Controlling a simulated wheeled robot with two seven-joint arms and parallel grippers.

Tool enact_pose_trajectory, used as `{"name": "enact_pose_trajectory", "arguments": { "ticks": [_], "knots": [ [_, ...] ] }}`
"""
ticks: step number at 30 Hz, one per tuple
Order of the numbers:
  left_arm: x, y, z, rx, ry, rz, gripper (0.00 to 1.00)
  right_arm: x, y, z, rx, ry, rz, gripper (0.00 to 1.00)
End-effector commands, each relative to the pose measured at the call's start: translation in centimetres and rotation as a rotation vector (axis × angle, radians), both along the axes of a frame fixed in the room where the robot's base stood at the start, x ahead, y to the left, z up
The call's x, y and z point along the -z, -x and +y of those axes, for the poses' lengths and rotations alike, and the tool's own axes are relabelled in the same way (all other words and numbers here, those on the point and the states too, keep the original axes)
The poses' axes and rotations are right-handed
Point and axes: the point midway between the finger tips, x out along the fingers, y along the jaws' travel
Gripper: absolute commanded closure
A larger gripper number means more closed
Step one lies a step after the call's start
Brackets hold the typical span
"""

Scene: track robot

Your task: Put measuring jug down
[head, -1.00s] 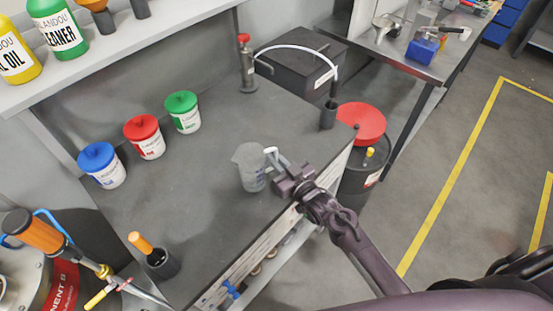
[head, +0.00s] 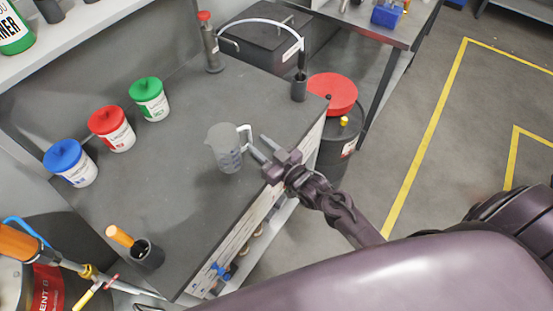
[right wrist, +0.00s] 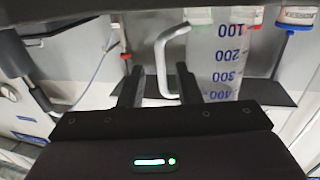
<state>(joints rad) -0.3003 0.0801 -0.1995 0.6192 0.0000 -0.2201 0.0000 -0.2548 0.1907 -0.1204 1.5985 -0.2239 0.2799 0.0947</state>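The measuring jug (head: 224,150) is a translucent grey jug with a white handle. It stands upright on the grey workbench top (head: 185,205), near its front edge. My right gripper (head: 258,149) is just right of the handle, its two fingers apart. In the right wrist view the jug (right wrist: 222,62) shows blue marks from 100 to 400. Its white handle (right wrist: 163,60) lies between the lines of the two open fingers (right wrist: 158,85), with gaps on both sides. My left gripper is out of view.
Blue (head: 72,165), red (head: 112,130) and green-lidded tubs (head: 150,100) stand at the back of the bench. An orange-handled tool in a dark cup (head: 147,254) is at the front left. A red-topped drum (head: 332,95) stands beyond the right edge. Bench around the jug is clear.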

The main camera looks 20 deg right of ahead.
Motion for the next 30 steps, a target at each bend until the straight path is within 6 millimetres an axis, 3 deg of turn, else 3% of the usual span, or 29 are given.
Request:
{"name": "enact_pose_trajectory", "arguments": {
  "ticks": [6,12,30],
  "knots": [
    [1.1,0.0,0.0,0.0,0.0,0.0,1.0,0.3,4.4,-1.7,-0.002,0.001,0.002,0.69],
    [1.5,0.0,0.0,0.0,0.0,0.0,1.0,0.1,6.5,-2.6,-0.001,-0.001,0.001,0.69],
    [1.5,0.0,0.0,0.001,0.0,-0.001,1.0,0.0,7.0,-2.8,-0.001,0.0,0.0,0.69]
  ]
}}
